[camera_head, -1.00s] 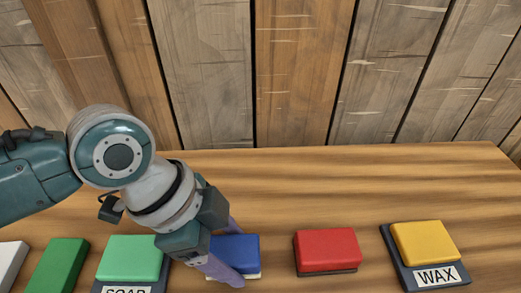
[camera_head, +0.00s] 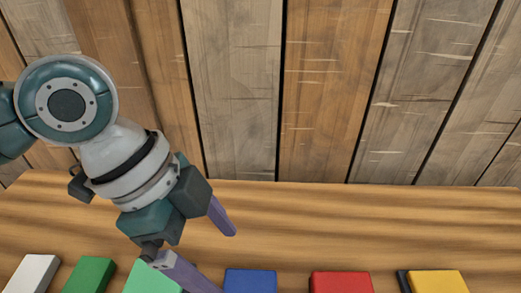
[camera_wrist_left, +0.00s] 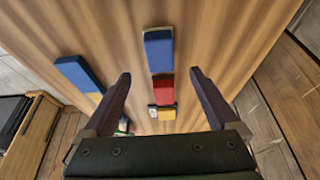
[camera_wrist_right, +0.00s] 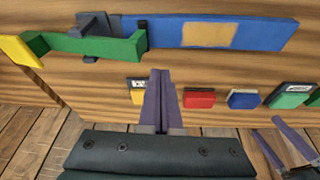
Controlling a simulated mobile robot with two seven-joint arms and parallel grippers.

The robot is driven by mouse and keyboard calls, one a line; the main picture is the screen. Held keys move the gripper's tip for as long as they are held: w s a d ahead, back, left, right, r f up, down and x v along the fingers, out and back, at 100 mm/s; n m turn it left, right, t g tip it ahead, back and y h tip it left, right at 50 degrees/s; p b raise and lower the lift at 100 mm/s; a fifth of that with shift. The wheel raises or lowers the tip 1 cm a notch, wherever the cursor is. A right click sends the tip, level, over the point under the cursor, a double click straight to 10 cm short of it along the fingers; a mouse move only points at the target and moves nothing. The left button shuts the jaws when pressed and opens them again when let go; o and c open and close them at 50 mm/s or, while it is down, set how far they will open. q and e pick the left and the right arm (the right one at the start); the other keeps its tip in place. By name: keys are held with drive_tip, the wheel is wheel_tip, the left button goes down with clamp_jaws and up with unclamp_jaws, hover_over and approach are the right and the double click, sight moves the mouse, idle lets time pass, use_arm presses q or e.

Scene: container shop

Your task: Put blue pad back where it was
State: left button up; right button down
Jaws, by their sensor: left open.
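The blue pad (camera_head: 250,281) lies on the wooden table between a green and a red pad, its near part cut off by the head view's lower edge. It also shows in the left wrist view (camera_wrist_left: 158,50) and the right wrist view (camera_wrist_right: 244,99). My left gripper (camera_head: 222,255) is open and empty, raised above the table to the left of the blue pad and apart from it. The left wrist view shows its spread fingers (camera_wrist_left: 160,78). My right gripper (camera_wrist_right: 161,74) is shut with nothing visible between its fingers; it is outside the head view.
The red pad (camera_head: 340,283), yellow pad (camera_head: 438,282), light green pad (camera_head: 148,278), dark green block (camera_head: 90,275) and white block (camera_head: 36,272) share the row. A blue board (camera_wrist_right: 270,32) with a tan patch and a green part (camera_wrist_right: 90,44) lie nearby. The table behind the row is clear.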

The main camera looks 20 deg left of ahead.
use_arm(q)
drive_tip(key=s+d+r+n+t, duration=0.2)
drive_tip(key=s+n, duration=0.3)
drive_tip(key=s+a+n+y, duration=0.4)
drive_tip(key=s+a+n, duration=0.2)
drive_tip(key=a+n, duration=0.2)
drive_tip(key=shift+r, duration=0.25)
drive_tip(key=shift+s, duration=0.1)
wheel_tip(320, 180, up, 47)
drive_tip(key=p, duration=4.7)
drive_tip(key=shift+d, duration=0.1)
